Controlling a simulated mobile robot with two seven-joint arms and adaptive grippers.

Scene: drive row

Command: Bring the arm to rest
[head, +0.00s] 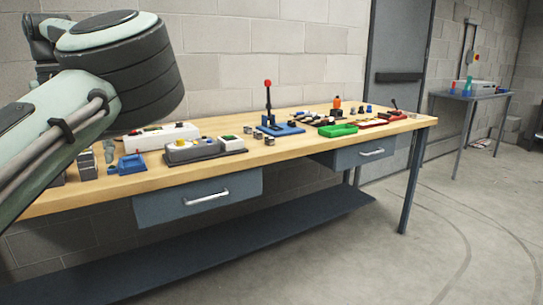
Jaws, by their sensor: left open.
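My left arm (110,60) comes in from the left, large and close to the camera, and is raised in front of the wall. My left gripper (42,38) is a dark shape at the upper left, partly hidden behind the arm's thick joint. It is open, and I see nothing held in it. It appears above the left end of the workbench in the picture; its distance from the bench is hard to tell. My right gripper is not in view.
A wooden workbench (290,150) runs along the block wall, with two drawers and a low shelf. On it are a red-knobbed lever (268,100), a green tray (338,130), a blue tray (131,164) and control boxes. A side table (470,96) stands far right. Floor at right is clear.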

